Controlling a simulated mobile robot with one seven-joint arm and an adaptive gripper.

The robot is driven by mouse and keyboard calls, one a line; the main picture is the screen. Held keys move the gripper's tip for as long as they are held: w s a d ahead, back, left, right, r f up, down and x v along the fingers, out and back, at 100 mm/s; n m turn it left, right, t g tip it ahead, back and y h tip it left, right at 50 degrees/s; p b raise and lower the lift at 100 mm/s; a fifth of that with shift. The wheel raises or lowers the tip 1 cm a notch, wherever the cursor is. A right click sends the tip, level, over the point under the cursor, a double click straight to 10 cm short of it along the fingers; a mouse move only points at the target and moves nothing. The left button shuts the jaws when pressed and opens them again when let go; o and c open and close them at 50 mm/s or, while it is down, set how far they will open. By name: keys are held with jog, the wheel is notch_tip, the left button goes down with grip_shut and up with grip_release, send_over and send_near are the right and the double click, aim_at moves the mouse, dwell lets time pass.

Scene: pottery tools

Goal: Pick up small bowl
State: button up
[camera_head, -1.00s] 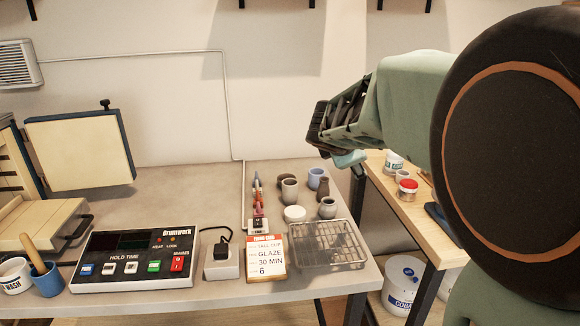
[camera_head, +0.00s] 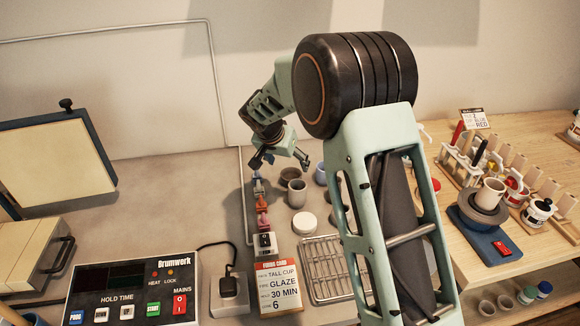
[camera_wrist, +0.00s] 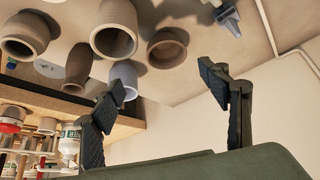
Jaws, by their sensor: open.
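The small bowl (camera_head: 290,173) is dark brown and stands upright on the grey table, at the back of a group of pottery. In the wrist view a brown bowl (camera_wrist: 167,50) shows above and between the fingers, with its opening towards the camera. My gripper (camera_head: 280,156) is open and empty, above the table at the bowl's left and apart from it. In the wrist view its two fingers (camera_wrist: 163,85) are spread wide with nothing between them.
A grey cup (camera_head: 297,193) stands close in front of the bowl, and a bluish cup (camera_head: 320,174) is to its right. A white round lid (camera_head: 305,222), a wire rack (camera_head: 325,268) and colored plugs (camera_head: 262,205) are nearer. My arm hides part of the table's right side.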

send_near(293, 178)
jog(key=shift+s+d+f+m+p, duration=0.15)
jog(key=shift+d+f+m+p, duration=0.15)
jog(key=shift+d+m+p, duration=0.15)
jog(key=shift+w+a+p+x, duration=0.15)
jog(key=shift+p+x, duration=0.3)
jog(key=shift+x, duration=0.95)
jog(key=shift+w+a+p+x, duration=0.15)
jog(key=shift+p+x, duration=0.3)
jog(key=shift+x, duration=0.9)
jog(key=shift+r, duration=0.1)
jog(key=c, duration=1.3)
